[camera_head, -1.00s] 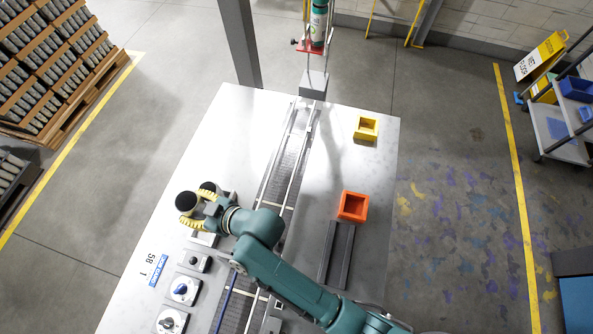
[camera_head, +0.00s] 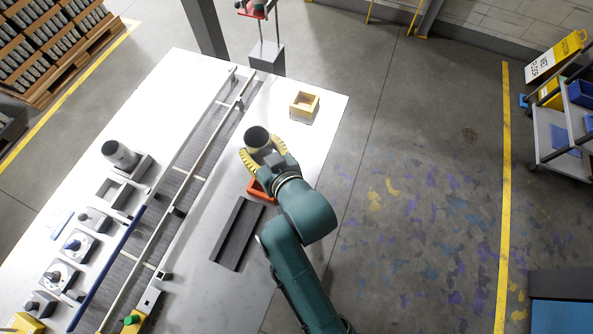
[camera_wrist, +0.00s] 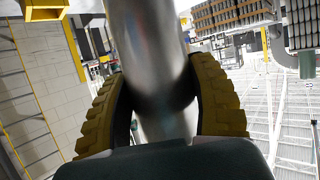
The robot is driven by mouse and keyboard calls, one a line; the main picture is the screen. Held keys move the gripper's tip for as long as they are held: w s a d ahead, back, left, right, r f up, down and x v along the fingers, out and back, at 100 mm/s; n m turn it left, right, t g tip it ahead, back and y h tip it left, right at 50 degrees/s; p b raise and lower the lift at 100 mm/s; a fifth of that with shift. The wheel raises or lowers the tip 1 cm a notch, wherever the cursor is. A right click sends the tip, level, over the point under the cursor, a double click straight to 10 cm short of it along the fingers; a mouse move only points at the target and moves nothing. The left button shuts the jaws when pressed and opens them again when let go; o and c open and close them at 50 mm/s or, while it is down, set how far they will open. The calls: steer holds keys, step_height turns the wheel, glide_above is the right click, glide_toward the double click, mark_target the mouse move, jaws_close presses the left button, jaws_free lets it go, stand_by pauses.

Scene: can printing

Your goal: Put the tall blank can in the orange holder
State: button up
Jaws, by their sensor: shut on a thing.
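A metal can with a dark open top (camera_head: 257,138) is held between the yellow pads of my gripper (camera_head: 262,155). My gripper is shut on it; the wrist view also shows the plain silver can (camera_wrist: 155,70) between the pads (camera_wrist: 160,105). The can appears upright, over or just behind the orange holder (camera_head: 259,193). The arm and gripper hide much of the holder, and I cannot tell whether the can's bottom is inside it. Another metal can (camera_head: 121,155) stands tilted in the picture at the left of the table.
A dark grey channel (camera_head: 238,233) lies in front of the orange holder. The conveyor (camera_head: 185,180) runs to the left, with an empty square fixture (camera_head: 114,192) and several knobs beyond it. The table's right edge is close.

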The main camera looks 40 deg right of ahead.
steer(key=shift+s+a+f, duration=0.15)
steer(key=shift+f, duration=0.2)
steer(key=shift+s+a+f, duration=0.1)
steer(key=shift+f, duration=0.25)
step_height(320, 180, down, 10)
steer(key=b, duration=0.1)
steer(key=shift+w+a+f+b, duration=0.2)
steer(key=shift+w+a+b, duration=0.1)
steer(key=shift+a, duration=0.05)
steer(key=shift+f, duration=0.2)
steer(key=o, duration=0.8)
steer(key=shift+c, duration=0.2)
